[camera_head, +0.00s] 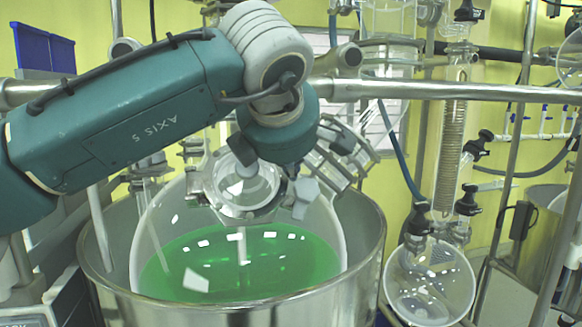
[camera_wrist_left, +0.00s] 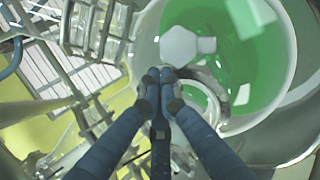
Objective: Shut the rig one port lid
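A large round glass vessel with green liquid (camera_head: 240,262) sits in a steel pot (camera_head: 365,245). A round glass port (camera_head: 247,205) is on its upper part. A pale, flat-sided piece, probably the port lid or its handle (camera_head: 304,196), stands right of the port. It also shows over the green liquid in the wrist view (camera_wrist_left: 183,45). Whether the lid covers the opening is unclear. My left gripper (camera_wrist_left: 160,76) has its fingertips together, with nothing visible between them. It appears beside the flat-sided piece, with no clear contact. My right gripper is out of view.
A horizontal steel rail (camera_head: 450,90) runs behind my wrist. A coiled glass condenser (camera_head: 452,140) and a smaller glass flask (camera_head: 430,283) stand to the right. Metal clamps and tubing crowd the vessel top. Blue bins (camera_head: 42,48) are at the back left.

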